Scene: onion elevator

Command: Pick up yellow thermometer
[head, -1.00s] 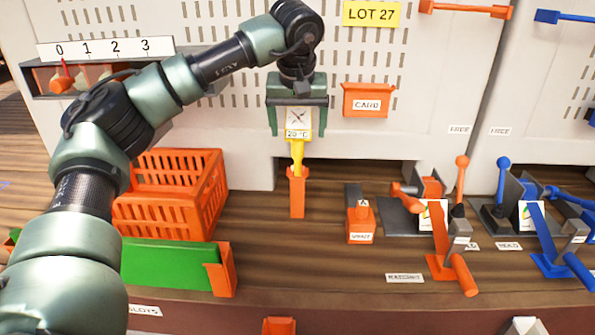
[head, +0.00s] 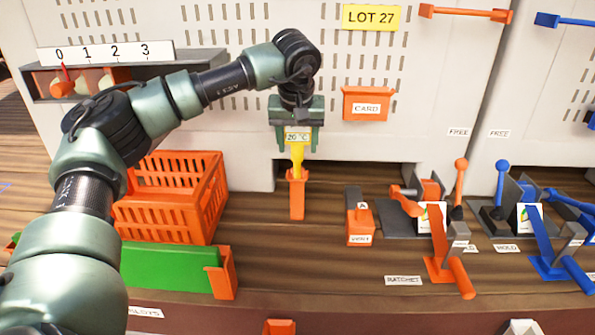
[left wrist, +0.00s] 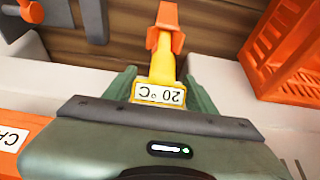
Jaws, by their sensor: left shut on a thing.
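The yellow thermometer (head: 297,154) stands upright with its lower end in a narrow orange holder (head: 297,194). Its label reads 20 °C. My left gripper (head: 297,145) has come down over its head and is shut on it, with one finger on each side. In the left wrist view the thermometer (left wrist: 162,72) lies between the green fingers of the gripper (left wrist: 160,92), and its stem runs into the orange holder (left wrist: 165,28). My right gripper is not in view.
An orange crate (head: 215,197) stands left of the holder, with a green block (head: 170,264) in front. An orange CARD box (head: 368,104) hangs on the panel behind. Orange and blue lever fixtures (head: 438,236) fill the right side. The wood between holder and crate is clear.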

